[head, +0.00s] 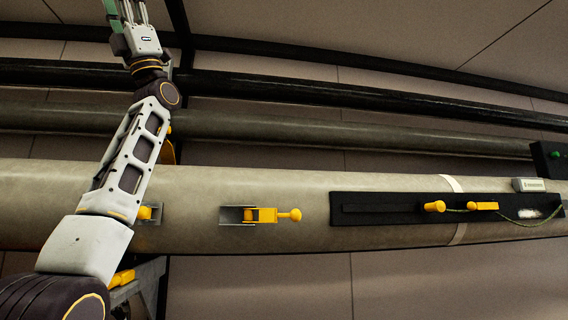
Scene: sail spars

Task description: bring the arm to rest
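My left arm comes in from the lower left and reaches up across the spars. Its gripper (133,12) is at the top edge, above and behind the dark rails. The fingertips are cut off by the frame, so I cannot tell whether they are open or shut. A green strip (114,18) shows right beside the fingers; I cannot tell whether it is held. My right gripper is not in view.
A thick grey spar (300,182) crosses the view, bearing a yellow latch with a knob (262,215) and a black plate (385,212) with yellow handles and a cord. A thinner spar (300,127) and dark rails (350,88) run behind. Another yellow fitting (122,279) is below my arm.

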